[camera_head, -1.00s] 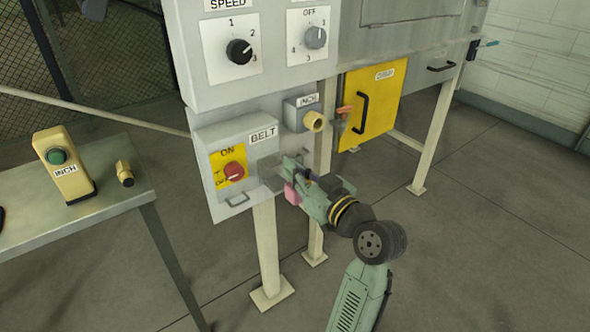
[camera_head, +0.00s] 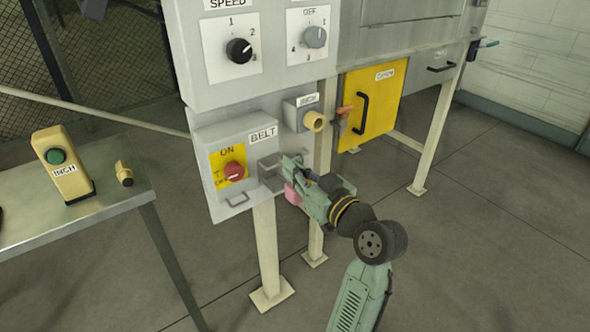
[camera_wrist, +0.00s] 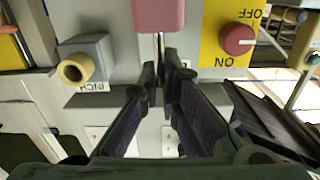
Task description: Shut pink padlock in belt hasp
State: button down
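The pink padlock (camera_head: 292,193) is beside the belt hasp, just below my gripper. In the wrist view its pink body (camera_wrist: 159,14) is at the top, with a thin metal shackle reaching toward my fingertips. My gripper (camera_wrist: 163,72) has its dark fingers a little apart at the tips. The shackle's end lies near or between them, and I cannot tell whether they press on it. The hasp (camera_head: 270,172) is a grey bracket on the right side of the belt box (camera_head: 237,165). Whether the shackle passes through it or is closed is hidden.
A table (camera_head: 100,217) with a beige inch pendant (camera_head: 63,165) stands left.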

aim_at(268, 148)
jog(key=shift+w+a, duration=0.1)
jog(key=shift+w, duration=0.1)
jog(key=shift+x, duration=3.45)
jog(key=shift+f+b, duration=0.15)
jog(key=shift+b, duration=0.2)
jog(key=c, duration=1.7)
grip_release()
jog(key=shift+o, duration=0.3)
jog(key=o, duration=0.6)
jog(key=shift+c, duration=0.2)
